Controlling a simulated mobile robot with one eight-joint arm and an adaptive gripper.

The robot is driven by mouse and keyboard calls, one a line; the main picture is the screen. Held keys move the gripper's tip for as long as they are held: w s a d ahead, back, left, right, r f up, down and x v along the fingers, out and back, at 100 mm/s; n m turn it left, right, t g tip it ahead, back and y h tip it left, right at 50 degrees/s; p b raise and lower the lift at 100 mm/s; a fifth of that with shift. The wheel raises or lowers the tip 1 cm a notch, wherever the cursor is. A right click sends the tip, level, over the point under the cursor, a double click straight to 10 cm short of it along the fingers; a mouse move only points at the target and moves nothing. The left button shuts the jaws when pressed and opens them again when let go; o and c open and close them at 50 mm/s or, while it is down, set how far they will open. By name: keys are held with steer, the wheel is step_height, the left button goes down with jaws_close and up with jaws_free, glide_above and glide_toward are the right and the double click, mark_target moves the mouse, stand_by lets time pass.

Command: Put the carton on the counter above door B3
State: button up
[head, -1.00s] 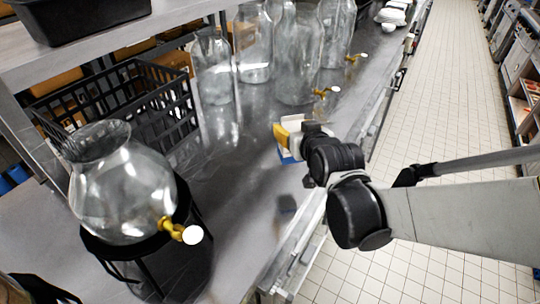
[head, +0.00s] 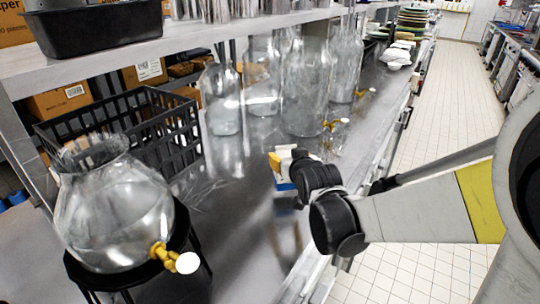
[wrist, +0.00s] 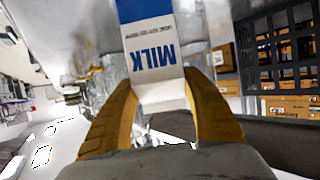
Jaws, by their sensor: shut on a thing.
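The carton is a white and blue milk carton (wrist: 155,55) with "MILK" printed on it. It sits between the two yellow fingers of my gripper (wrist: 160,115) in the wrist view, and the fingers are shut on it. In the head view, my gripper (head: 283,160) is over the grey metal counter (head: 235,245), near its front edge. Only a small blue and white part of the carton (head: 286,186) shows there. It appears to be above the counter top, with a blurred reflection below. No door label is readable.
A glass drink dispenser (head: 115,215) with a gold tap stands on a black stand at the left. A black crate (head: 175,135) and several glass jars (head: 305,100) stand behind. A shelf (head: 95,60) with a black bin (head: 95,28) overhangs. Bare counter lies between dispenser and gripper.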

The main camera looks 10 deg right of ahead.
steer(key=shift+f+b, duration=1.15)
steer(key=shift+f, duration=0.7)
steer(key=shift+f, duration=0.1)
steer(key=shift+f, duration=0.15)
steer(key=o, duration=1.4)
steer(key=shift+r, duration=0.2)
steer(key=shift+s+r, duration=0.2)
steer(key=shift+s, duration=0.05)
steer(key=s+r+g+p, duration=0.1)
steer(key=s+g, duration=0.1)
steer(key=s, duration=0.7)
steer(key=s+r+g+p, duration=0.1)
steer(key=s+g+p, duration=0.1)
steer(key=s, duration=0.7)
steer(key=s+r+g+p, duration=0.1)
steer(key=s+g, duration=0.1)
steer(key=s, duration=0.7)
steer(key=shift+s+d+r+g+p, duration=0.3)
steer(key=shift+r+p, duration=0.05)
steer(key=shift+p, duration=0.05)
